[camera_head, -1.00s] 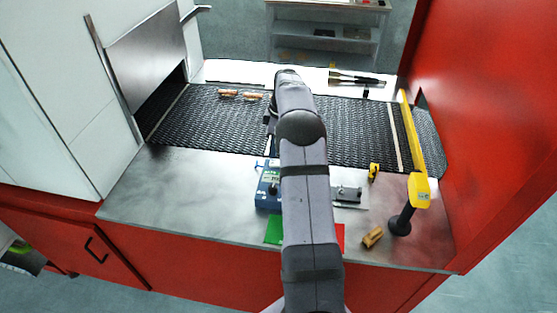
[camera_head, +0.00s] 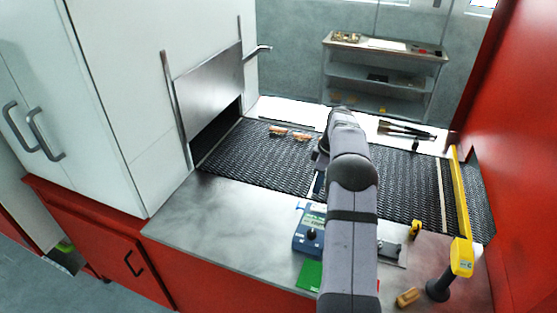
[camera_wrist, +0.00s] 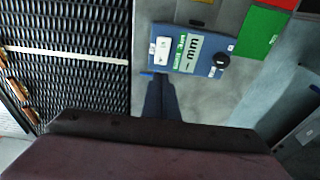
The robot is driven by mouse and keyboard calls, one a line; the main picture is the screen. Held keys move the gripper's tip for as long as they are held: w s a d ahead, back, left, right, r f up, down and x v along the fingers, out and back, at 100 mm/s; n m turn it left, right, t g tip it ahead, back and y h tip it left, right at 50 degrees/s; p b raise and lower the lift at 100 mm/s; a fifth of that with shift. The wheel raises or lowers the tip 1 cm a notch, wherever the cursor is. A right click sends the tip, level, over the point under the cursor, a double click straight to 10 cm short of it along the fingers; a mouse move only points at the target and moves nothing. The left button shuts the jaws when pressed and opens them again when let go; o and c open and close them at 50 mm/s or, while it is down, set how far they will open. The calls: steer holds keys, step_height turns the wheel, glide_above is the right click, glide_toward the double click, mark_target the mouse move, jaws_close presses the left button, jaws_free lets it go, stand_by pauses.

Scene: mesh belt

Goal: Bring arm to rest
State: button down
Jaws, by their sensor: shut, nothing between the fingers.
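My arm reaches out over the steel worktop (camera_head: 215,212) toward the mesh belt (camera_head: 260,155). In the wrist view my gripper (camera_wrist: 159,80) is shut and empty, its fingers together. It points down at the strip of worktop beside the belt's edge, close to the blue gauge box (camera_wrist: 190,50); I cannot tell its exact height. In the head view the fingers are mostly hidden behind my own arm. The blue gauge box (camera_head: 309,232) stands on the worktop just left of my forearm.
A green card (camera_head: 309,275) lies in front of the gauge; red beside it is mostly hidden. A yellow bar (camera_head: 457,200) spans the belt's right end. Brushes (camera_head: 405,130) lie on the far ledge. A wooden block (camera_head: 408,298) lies front right.

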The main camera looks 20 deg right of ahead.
steer(key=s+a+r+m+b, duration=0.15)
steer(key=s+a, duration=0.25)
steer(key=a, duration=0.5)
steer(key=s+a+m+b, duration=0.1)
steer(key=s+a+m, duration=0.2)
steer(key=s+a, duration=0.35)
steer(key=s+a+f+m+g+h+b, duration=0.1)
steer(key=s+a+f+m, duration=0.15)
steer(key=s+a, duration=0.5)
steer(key=s+a+f+m+b, duration=0.1)
steer(key=s+a+f+m, duration=0.2)
steer(key=s, duration=0.8)
step_height(320, 180, down, 14)
steer(key=a+n+b, duration=0.1)
steer(key=b, duration=1.3)
steer(key=shift+w+a+r, duration=0.15)
steer(key=shift+w+a, duration=0.05)
steer(key=shift+w, duration=0.1)
step_height(320, 180, down, 25)
steer(key=b, duration=2.5)
